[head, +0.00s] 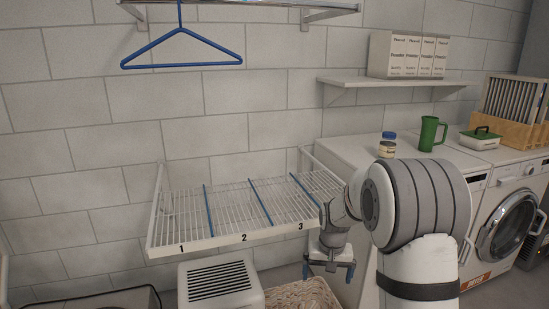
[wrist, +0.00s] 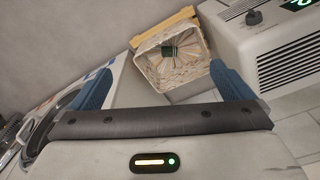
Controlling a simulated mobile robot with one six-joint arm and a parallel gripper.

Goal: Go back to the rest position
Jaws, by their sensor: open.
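My gripper (head: 330,271) hangs in front of the right end of the wire rack, below its front edge, fingers pointing down. In the wrist view my gripper (wrist: 161,82) shows two blue fingers spread wide with nothing between them. The basket (head: 298,296) is partly cut off by the lower edge of the head view.
The wire rack (head: 228,237) has blue dividers and sections marked 1, 2 and 3. A white vented appliance (head: 240,290) stands below it. A blue hanger (head: 181,66) hangs above.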

